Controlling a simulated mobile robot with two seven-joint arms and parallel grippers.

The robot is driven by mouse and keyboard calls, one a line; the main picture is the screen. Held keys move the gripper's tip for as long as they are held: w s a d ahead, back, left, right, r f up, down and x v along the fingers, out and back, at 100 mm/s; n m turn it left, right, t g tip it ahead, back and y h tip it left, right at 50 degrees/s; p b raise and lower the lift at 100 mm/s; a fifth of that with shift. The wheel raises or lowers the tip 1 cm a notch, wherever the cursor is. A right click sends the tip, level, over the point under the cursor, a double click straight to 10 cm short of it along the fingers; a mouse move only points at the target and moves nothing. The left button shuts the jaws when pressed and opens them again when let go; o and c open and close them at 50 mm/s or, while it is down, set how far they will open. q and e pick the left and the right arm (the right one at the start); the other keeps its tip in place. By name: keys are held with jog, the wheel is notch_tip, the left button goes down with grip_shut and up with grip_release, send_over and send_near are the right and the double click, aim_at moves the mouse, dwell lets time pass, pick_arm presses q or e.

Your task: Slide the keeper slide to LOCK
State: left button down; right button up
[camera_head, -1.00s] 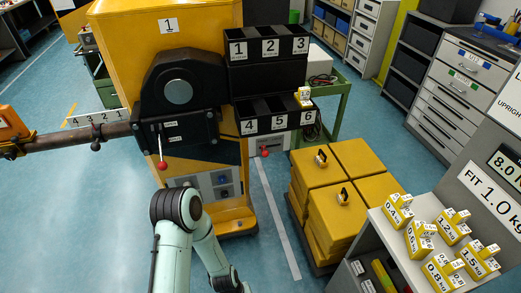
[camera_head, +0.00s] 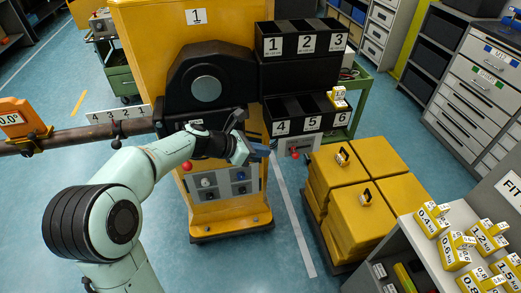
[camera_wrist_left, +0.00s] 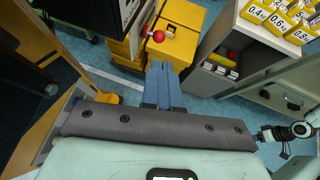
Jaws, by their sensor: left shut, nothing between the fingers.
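Lettering for LOCK is not readable, so I cannot tell which knob belongs to the keeper slide. My left gripper (camera_head: 263,150) is shut and empty, left of the first knob and apart from it. In the left wrist view, the shut fingers (camera_wrist_left: 163,80) point toward a red knob (camera_wrist_left: 159,36) just beyond their tips.
The black numbered bins (camera_head: 305,110) stand above the knob, with a small yellow weight (camera_head: 338,97) at bin 6. Large yellow blocks (camera_head: 362,212) stand right of the gripper. A shelf with several weights (camera_head: 455,250) is at lower right. A bar (camera_head: 75,136) extends left.

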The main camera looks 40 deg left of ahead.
aim_at(293, 156)
pick_arm(q)
jog(key=x, duration=1)
jog(key=shift+w+d+f, duration=0.1)
jog(key=shift+w+f, duration=0.1)
jog(key=w+d+p, duration=0.2)
jog(key=w+d, duration=0.1)
jog(key=w, duration=0.1)
jog(key=shift+w+d, duration=0.1)
jog(key=shift+d, duration=0.3)
pick_arm(e)
jog(key=shift+w+a+r, duration=0.1)
jog(key=shift+w+r, duration=0.3)
jog(key=shift+r, duration=0.25)
jog(key=shift+w+r, duration=0.35)
jog(key=shift+r, duration=0.25)
pick_arm(q)
jog(key=shift+r, duration=0.1)
pick_arm(e)
jog(key=shift+r, duration=0.1)
